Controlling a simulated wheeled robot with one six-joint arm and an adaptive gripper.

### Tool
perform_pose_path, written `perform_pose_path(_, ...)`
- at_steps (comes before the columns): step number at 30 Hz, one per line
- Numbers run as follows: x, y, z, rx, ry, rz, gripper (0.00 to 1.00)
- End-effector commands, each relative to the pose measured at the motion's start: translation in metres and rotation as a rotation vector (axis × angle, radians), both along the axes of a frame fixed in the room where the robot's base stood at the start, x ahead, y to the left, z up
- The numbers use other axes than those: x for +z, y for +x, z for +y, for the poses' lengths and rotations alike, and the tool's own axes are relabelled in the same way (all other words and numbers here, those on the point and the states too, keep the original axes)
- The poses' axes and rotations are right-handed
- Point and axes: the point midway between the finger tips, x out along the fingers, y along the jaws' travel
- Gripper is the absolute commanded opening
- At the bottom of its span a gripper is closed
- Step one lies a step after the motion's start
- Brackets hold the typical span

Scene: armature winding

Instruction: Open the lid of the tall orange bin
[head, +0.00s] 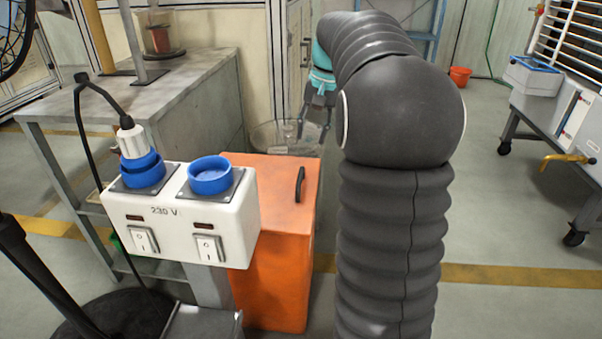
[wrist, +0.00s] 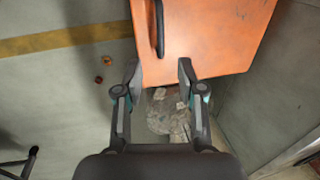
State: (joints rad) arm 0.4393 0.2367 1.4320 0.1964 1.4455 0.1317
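The tall orange bin (head: 275,285) stands beside the grey workbench, partly hidden by the white socket box. Its flat orange lid (head: 262,190) looks shut. A black bar handle (head: 300,184) is near the lid's right edge. My gripper (head: 315,130) is beyond the bin's far edge, pointing down, with its fingers apart. In the wrist view the open, empty fingers (wrist: 159,68) straddle the image of the lid's near edge (wrist: 210,35). The handle (wrist: 157,25) lies ahead of them, near the lid's left edge. No contact with the handle shows.
A clear round container (head: 272,136) with scraps stands behind the bin; it also shows below my fingers (wrist: 165,118). A white socket box (head: 180,215) with blue sockets stands in front of the bin. The workbench (head: 150,95) borders the left.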

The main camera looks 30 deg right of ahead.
Motion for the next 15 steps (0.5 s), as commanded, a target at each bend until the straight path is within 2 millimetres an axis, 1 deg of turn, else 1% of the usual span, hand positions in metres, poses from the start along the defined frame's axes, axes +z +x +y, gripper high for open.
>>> perform_pose_path(1, -0.011, 0.0, 0.002, 0.002, 0.002, 0.002, 0.39)
perform_pose_path(3, -0.023, 0.002, 0.004, 0.002, 0.001, 0.003, 0.39)
perform_pose_path(12, -0.078, 0.008, 0.013, 0.002, 0.001, 0.003, 0.39)
perform_pose_path(15, -0.094, 0.01, 0.016, 0.001, 0.0, 0.002, 0.39)
